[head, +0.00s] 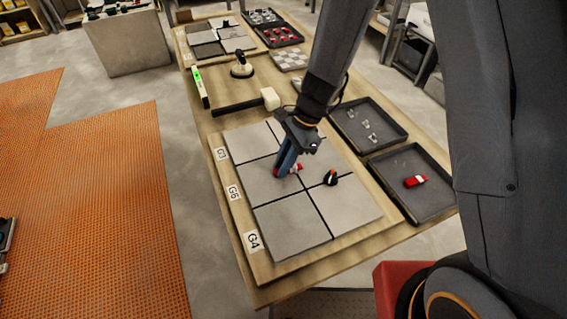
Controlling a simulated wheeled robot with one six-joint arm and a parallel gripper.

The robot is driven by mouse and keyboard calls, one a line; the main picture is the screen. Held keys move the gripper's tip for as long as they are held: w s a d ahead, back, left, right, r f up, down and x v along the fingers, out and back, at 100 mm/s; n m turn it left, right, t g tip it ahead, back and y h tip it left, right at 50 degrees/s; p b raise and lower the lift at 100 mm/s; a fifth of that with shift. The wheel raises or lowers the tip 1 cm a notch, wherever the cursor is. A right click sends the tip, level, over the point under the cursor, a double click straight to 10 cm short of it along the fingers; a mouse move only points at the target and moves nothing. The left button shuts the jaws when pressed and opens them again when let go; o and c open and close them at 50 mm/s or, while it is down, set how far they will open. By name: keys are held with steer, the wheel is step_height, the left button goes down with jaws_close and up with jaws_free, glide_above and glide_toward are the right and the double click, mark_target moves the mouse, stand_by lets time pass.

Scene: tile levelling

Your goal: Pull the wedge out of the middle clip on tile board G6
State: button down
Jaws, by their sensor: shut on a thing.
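The tile board (262,265) carries grey tiles with dark joints between them. Its left edge bears several labels, with the G6 label (234,193) between two others. My gripper (285,174) is down at a joint in the middle of the tiles, shut on a red wedge (297,168). Only bits of red show beside the fingers. The clip under it is mostly hidden, and I cannot tell whether the wedge is still seated in it.
A dark tray (440,205) at right holds a red wedge (415,181); the tray behind it (392,138) holds clear clips (366,125). A white-headed mallet (269,98), a green-lit level (198,85) and a suction cup (241,66) lie behind the board.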

steer(key=shift+s+a, duration=0.2)
steer(key=shift+a, duration=0.25)
steer(key=shift+s+a+r, duration=0.1)
steer(key=shift+s+a, duration=0.2)
steer(key=shift+a, duration=0.3)
steer(key=shift+s+a+f, duration=0.1)
steer(key=shift+s+a, duration=0.2)
steer(key=shift+a, duration=0.35)
steer(key=shift+s+a+r, duration=0.1)
steer(key=shift+s+a, duration=0.2)
steer(key=shift+a, duration=0.3)
steer(key=shift+p, duration=0.35)
step_height(320, 180, up, 6)
steer(key=p, duration=0.5)
